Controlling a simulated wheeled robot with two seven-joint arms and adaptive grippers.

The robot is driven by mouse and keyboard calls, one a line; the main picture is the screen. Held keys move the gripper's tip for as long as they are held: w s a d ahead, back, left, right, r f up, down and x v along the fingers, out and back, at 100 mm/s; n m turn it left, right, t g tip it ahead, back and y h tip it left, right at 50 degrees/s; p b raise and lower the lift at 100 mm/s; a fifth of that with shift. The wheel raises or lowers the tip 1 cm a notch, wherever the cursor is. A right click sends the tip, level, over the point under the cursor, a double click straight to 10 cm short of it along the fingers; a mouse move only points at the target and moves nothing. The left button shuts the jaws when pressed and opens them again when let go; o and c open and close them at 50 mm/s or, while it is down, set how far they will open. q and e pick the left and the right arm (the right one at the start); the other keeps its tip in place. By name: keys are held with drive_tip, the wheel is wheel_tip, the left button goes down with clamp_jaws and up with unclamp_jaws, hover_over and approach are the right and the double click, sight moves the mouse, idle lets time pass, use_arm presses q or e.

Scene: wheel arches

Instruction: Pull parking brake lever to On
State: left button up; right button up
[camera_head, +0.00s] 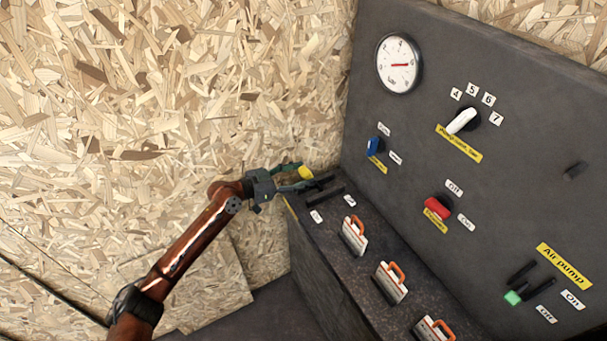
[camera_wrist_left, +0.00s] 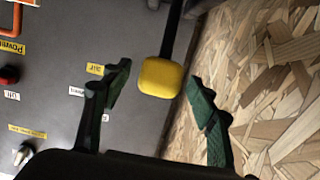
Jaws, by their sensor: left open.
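The parking brake lever has a yellow knob (camera_head: 305,173) and a dark shaft, and stands at the far left end of the dark console top (camera_head: 325,208). Two small white labels lie near its slot. My left gripper (camera_head: 291,178) is at the knob. In the left wrist view the yellow knob (camera_wrist_left: 161,77) sits between the two green-padded fingers of the open left gripper (camera_wrist_left: 160,95), with gaps on both sides. The label text by the lever is too small to read. My right gripper is not in view.
Several orange-handled switches, including one (camera_head: 354,236), line the console top. The grey panel (camera_head: 430,130) behind carries a gauge (camera_head: 398,64), a white knob (camera_head: 462,120), a blue switch (camera_head: 373,147), a red switch (camera_head: 438,208) and a green-tipped air pump lever (camera_head: 513,298). A chipboard wall (camera_head: 150,90) stands close at left.

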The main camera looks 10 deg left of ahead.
use_arm(q)
drive_tip(key=v, duration=1.1)
drive_tip(key=shift+s, duration=0.1)
